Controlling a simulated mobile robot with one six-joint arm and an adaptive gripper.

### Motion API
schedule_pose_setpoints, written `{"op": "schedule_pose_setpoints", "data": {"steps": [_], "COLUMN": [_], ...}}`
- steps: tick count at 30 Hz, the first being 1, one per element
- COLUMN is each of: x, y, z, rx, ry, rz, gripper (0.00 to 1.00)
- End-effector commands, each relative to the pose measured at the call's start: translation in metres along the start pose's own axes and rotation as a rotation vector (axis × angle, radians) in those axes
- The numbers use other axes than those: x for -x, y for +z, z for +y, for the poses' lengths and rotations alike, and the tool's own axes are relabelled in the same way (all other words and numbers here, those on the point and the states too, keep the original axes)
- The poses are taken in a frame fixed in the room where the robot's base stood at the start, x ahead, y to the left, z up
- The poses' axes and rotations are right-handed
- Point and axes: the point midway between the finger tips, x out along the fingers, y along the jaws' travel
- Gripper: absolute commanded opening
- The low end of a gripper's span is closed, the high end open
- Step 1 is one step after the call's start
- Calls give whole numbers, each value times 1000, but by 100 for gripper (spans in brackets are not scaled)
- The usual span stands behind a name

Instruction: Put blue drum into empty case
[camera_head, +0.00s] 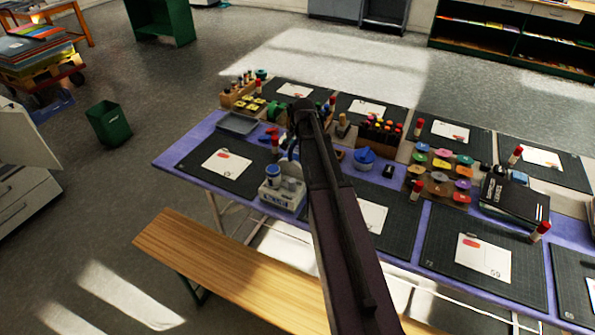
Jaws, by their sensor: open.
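My arm rises across the middle of the view, and my gripper (291,154) shows only in small part beside it, open, over the table near the white box. A round blue piece (365,157) sits on the table just right of my arm. A small blue-topped tub (273,171) stands in or on a white labelled box (282,197) left of my arm. I cannot tell for certain which of these is the blue drum. A shallow grey tray (238,123) at the table's left end looks empty; I cannot tell if it is the case.
The purple table (170,158) holds dark mats, white cards, glue sticks and a rack of coloured discs (440,171). A wooden bench (225,268) runs along its near side. A green bin (109,124) stands on the floor at left. The floor between bin and table is clear.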

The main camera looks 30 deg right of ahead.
Motion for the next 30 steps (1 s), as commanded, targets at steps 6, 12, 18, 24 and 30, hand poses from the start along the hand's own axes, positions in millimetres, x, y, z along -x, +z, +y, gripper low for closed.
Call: {"op": "schedule_pose_setpoints", "data": {"steps": [6,12,18,24,30], "x": [-22,-29,-29,-29,-29], "y": [1,0,0,0,0], "z": [1,0,0,0,0], "rx": [0,0,0,0,0], "ry": [0,0,0,0,0], "rz": [0,0,0,0,0], "gripper": [66,66,66,66,66]}}
